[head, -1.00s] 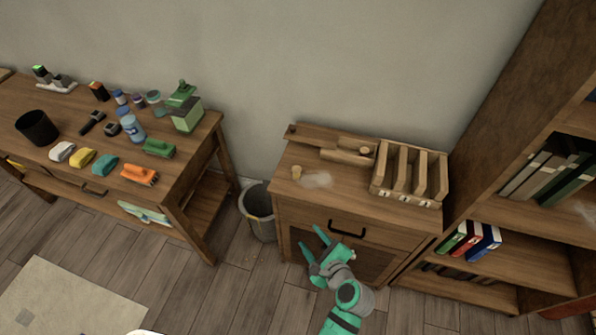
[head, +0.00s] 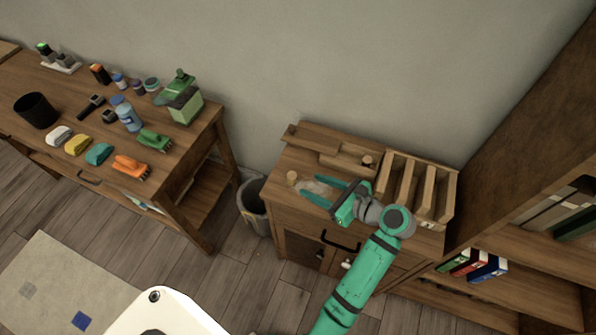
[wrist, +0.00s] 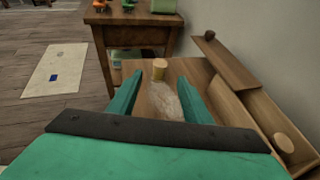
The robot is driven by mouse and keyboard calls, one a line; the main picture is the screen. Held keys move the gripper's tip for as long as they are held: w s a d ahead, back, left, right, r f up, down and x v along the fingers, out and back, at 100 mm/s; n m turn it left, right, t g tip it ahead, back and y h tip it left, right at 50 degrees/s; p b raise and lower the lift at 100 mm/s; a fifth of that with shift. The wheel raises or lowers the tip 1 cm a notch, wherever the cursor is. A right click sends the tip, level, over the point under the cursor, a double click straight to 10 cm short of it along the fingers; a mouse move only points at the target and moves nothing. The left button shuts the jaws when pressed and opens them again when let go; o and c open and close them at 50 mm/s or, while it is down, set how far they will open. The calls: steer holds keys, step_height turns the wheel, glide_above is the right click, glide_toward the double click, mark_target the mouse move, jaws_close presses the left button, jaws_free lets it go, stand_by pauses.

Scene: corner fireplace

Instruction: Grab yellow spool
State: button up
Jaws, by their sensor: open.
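A small yellow-tan cylinder, which looks like the yellow spool (head: 292,177), stands upright on the left part of the cabinet top (head: 284,199). In the wrist view the spool (wrist: 159,68) is straight ahead, just beyond the fingertips and centred between them. My gripper (head: 313,187) is open and empty, low over the cabinet top and to the right of the spool, its fingers pointing at it.
A wooden tray (head: 315,142) with a round tan piece (head: 368,161) in it lies along the wall. A slotted wooden rack (head: 440,190) stands at the right. A bin (head: 254,205) is left of the cabinet. A workbench (head: 190,150) with several tools stands farther left.

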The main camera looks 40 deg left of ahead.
mark_target(295, 179)
steer(key=x, duration=0.5)
steer(key=shift+s+a, duration=0.15)
steer(key=shift+s, duration=0.05)
steer(key=shift+w+f+x, duration=0.1)
steer(key=shift+f+x, duration=0.05)
steer(key=shift+x, duration=1.15)
steer(key=shift+w+f+x, duration=0.1)
steer(key=shift+x, duration=1.2)
steer(key=c, duration=1.1)
